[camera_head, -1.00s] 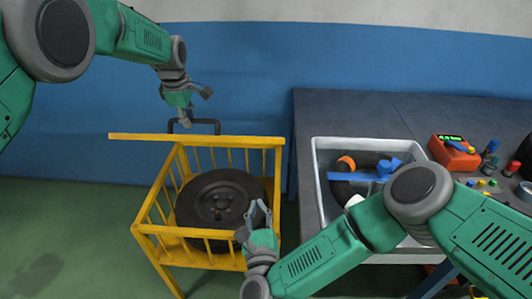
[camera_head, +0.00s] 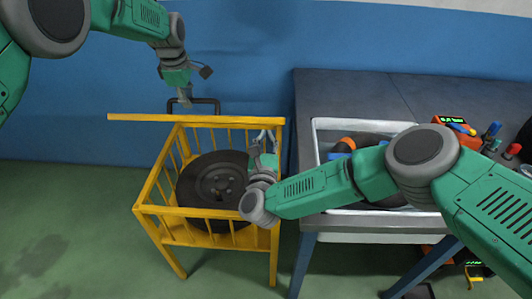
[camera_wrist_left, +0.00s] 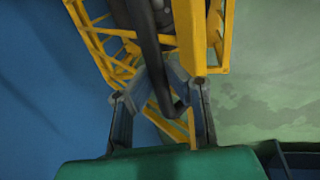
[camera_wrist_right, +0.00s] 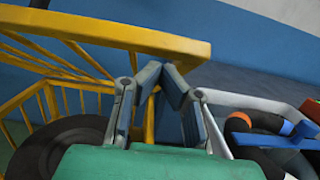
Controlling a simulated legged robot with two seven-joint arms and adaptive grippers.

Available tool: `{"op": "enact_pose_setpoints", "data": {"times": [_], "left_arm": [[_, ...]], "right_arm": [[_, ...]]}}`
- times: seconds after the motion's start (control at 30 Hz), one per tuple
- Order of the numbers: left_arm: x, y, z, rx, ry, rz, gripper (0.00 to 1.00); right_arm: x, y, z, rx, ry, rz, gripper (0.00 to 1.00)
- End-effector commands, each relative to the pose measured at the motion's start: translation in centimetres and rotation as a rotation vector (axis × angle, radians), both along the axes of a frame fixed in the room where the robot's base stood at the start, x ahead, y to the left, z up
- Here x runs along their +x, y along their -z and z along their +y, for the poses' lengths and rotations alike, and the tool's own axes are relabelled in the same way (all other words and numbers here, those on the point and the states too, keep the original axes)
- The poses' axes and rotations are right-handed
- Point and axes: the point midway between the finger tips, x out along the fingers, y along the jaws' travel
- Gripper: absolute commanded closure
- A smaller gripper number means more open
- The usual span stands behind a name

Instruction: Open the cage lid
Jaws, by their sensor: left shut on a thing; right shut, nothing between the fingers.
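The yellow cage (camera_head: 150,212) stands on the floor with a dark wheel (camera_head: 212,182) inside, visible through its uncovered top. A long yellow bar (camera_head: 140,118), apparently the lid's edge, runs along the back and overhangs to the left. A black handle (camera_head: 217,104) rises above it. My left gripper (camera_head: 185,97) is shut on the handle, which passes between its fingers in the left wrist view (camera_wrist_left: 170,98). My right gripper (camera_head: 263,137) is shut and empty at the cage's back right corner. In the right wrist view its fingertips (camera_wrist_right: 165,84) are close to yellow bars; contact is unclear.
A dark table (camera_head: 345,90) stands right of the cage with a white bin (camera_head: 318,150) partly hidden by my right arm. An orange device (camera_head: 448,123) and small tools lie farther right. A blue wall is behind; green floor is free at left.

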Motion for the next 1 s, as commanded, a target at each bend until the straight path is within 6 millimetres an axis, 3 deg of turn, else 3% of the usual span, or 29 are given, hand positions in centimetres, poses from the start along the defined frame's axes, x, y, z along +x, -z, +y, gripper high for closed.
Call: {"op": "enact_pose_setpoints", "data": {"times": [0.53, 0.8, 1.0], "left_arm": [[0.1, 0.1, 0.3, 0.004, -0.001, -0.003, 1.00], [-0.1, 0.2, 0.3, 0.004, -0.001, 0.004, 1.00], [-0.5, 0.6, 0.2, 0.002, 0.001, 0.016, 1.00]], "right_arm": [[0.7, -1.0, 0.0, -0.001, 0.000, 0.004, 1.00], [2.6, -3.7, -0.1, 0.003, 0.000, 0.056, 1.00], [2.8, -4.1, -0.2, 0.002, 0.004, 0.050, 1.00]]}}
